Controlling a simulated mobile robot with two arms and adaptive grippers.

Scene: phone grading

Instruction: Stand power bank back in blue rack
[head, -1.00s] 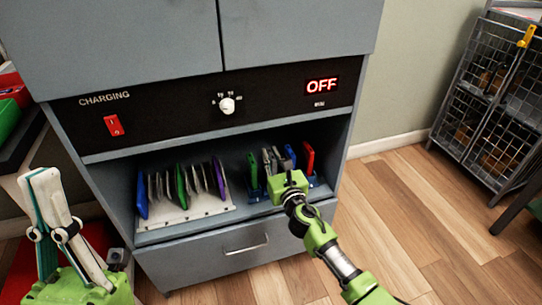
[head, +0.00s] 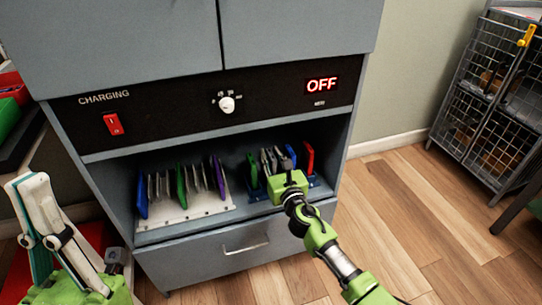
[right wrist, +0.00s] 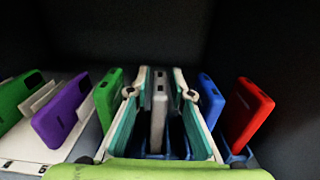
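The blue rack (head: 315,189) stands at the right end of the charging cabinet's open bay. A pale grey power bank (right wrist: 158,118) stands upright in it, between the two fingers of my right gripper (right wrist: 161,72). Dark gaps show between each finger and the power bank, so the gripper looks open around it. A second grey edge (right wrist: 160,76) shows just behind. In the head view my right gripper (head: 276,158) reaches into the bay and partly covers the rack. My left gripper (head: 28,184) is at the lower left, away from the bay; its fingers overlap in view.
Green (right wrist: 108,95), blue (right wrist: 210,98) and red (right wrist: 247,112) devices flank my right fingers closely. A white rack (head: 190,212) with several devices, including a purple one (right wrist: 62,112), stands left. The control panel (head: 160,115) overhangs the bay; its display reads OFF.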

